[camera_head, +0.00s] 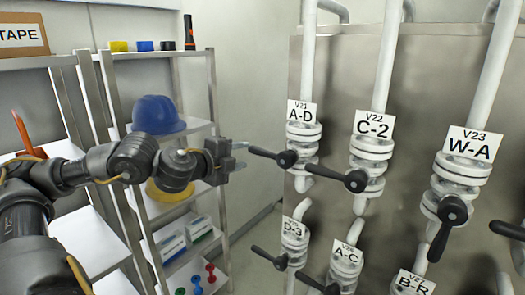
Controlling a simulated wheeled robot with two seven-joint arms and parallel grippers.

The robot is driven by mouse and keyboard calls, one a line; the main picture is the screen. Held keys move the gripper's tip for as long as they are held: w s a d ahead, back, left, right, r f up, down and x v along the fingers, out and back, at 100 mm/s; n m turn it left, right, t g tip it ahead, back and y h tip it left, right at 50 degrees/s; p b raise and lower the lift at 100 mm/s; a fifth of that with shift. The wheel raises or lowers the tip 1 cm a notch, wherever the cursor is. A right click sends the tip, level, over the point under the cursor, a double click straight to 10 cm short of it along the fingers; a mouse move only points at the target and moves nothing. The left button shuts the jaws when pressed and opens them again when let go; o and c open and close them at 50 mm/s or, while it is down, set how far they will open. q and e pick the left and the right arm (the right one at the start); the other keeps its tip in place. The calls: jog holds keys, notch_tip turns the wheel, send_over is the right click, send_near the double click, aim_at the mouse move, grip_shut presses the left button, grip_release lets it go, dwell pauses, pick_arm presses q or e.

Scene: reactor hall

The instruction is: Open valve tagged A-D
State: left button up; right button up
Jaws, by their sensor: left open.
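The valve tagged A-D (301,112) is at the upper left of the valve panel, on a white vertical pipe. Its black handle (265,153) points left, nearly level, from a dark hub in front of the flanges. My left gripper (240,156) is open and just left of the handle's free end, with its fingers pointing at it. The fingertips are very close to the handle tip; I cannot tell whether they touch. The jaws look empty. My right gripper is not in view.
Valves C-2 (374,124) and W-A (468,145) stand to the right. D-3 (294,229), A-C (345,254) and B-R (411,283) sit below, with handles sticking out. A shelf with a blue helmet (157,115) and a black-and-red flashlight (189,32) is behind my left arm.

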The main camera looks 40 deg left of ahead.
aim_at(257, 152)
pick_arm(q)
jog(key=w, duration=0.3)
jog(key=w+f+p, duration=0.1)
jog(key=w, duration=0.2)
jog(key=w+p, duration=0.1)
jog(key=w, duration=0.2)
jog(key=shift+w+a+f, duration=0.1)
jog(key=shift+w+f, duration=0.05)
jog(key=shift+f, duration=0.25)
jog(key=shift+w+f+p, duration=0.15)
jog(key=shift+w+p, duration=0.2)
jog(key=shift+w, duration=0.2)
jog(key=c, duration=0.9)
grip_shut()
